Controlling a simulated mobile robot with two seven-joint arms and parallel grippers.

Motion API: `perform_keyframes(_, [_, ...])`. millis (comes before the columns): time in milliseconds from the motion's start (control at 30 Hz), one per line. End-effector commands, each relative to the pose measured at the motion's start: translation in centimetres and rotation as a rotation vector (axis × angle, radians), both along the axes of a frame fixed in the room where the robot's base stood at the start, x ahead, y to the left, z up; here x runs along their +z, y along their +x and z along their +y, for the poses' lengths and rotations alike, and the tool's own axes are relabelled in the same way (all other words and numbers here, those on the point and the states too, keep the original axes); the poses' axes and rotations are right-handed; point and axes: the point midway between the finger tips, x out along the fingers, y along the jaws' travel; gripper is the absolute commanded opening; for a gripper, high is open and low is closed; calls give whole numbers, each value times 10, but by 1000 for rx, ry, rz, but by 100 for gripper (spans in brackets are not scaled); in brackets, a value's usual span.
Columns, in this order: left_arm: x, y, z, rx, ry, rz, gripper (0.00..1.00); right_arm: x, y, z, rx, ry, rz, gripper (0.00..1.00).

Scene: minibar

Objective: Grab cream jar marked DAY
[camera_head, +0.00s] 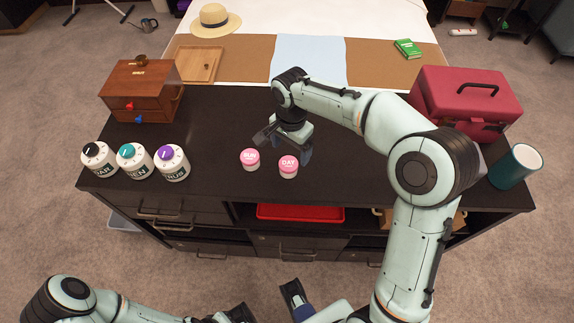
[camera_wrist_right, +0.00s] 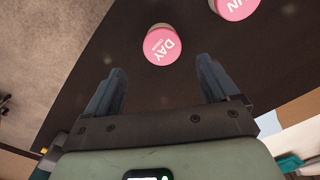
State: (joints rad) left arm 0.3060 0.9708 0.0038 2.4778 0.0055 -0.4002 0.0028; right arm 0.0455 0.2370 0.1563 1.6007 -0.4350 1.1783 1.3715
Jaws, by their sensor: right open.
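The cream jar marked DAY (camera_head: 288,166) is white with a pink lid and stands upright on the dark counter. In the right wrist view its lid (camera_wrist_right: 163,46) shows just beyond the fingertips, roughly between their lines and apart from them. A similar pink-lidded jar, its label ending in UN (camera_head: 250,158), stands to its left; it is cut off at the top of the wrist view (camera_wrist_right: 235,7). My right gripper (camera_head: 285,142) is open and empty, low behind the DAY jar. My left gripper is partly visible at the bottom edge of the head view; its jaw state is unclear.
Three white containers with dials (camera_head: 134,160) stand on the left. A wooden drawer box (camera_head: 150,107) is behind them. A red case (camera_head: 455,100) and a teal cup (camera_head: 513,166) stand on the right. The counter around the two jars is clear. A red tray (camera_head: 300,213) lies in the shelf below.

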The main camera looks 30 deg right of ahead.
Motion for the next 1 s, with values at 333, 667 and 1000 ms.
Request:
perform_keyframes(333, [-5, 2, 0, 1, 1, -9, 0, -37, 0, 1, 0, 1, 2, 88])
perform_keyframes(667, [-10, 4, 0, 3, 2, -17, 0, -81, 1, 5, 2, 1, 1, 88])
perform_keyframes(1000, [-9, 5, 0, 2, 2, -17, 0, -83, 1, 5, 1, 1, -1, 68])
